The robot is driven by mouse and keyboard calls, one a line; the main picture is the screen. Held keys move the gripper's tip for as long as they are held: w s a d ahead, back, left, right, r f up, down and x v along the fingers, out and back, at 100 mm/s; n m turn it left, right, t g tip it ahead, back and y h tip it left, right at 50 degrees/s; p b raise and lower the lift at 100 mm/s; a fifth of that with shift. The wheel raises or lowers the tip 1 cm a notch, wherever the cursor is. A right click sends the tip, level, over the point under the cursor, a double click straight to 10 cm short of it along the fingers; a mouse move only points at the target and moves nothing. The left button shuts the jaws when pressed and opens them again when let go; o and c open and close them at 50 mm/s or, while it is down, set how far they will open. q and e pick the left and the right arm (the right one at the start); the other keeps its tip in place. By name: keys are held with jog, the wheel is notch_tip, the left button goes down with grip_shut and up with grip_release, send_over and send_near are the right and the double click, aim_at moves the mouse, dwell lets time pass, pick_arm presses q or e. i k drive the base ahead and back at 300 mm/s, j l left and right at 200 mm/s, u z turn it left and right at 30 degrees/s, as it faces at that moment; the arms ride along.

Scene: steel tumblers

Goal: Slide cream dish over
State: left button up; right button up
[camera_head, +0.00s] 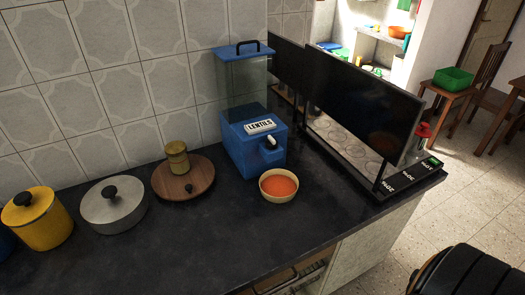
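The cream dish (278,199) stands upright on the dark countertop (225,235), filled with something orange. It sits just in front of the blue lentils dispenser (241,150), which has a clear upper bin and a "LENTILS" label. The dispenser's spout (271,142) is just behind and above the dish. Neither of my grippers is in view.
A round wooden board (200,190) with a small jar (177,157) lies left of the dispenser. A grey lidded pot (114,207) and a yellow pot (37,222) stand farther left. A dark glass panel (362,105) rises at right. The front counter is clear.

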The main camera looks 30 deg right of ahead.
aim_at(279, 186)
jog(key=z, duration=1.15)
jog(key=i+l+u, duration=0.1)
jog(key=l, duration=0.45)
jog(key=i+u, duration=0.05)
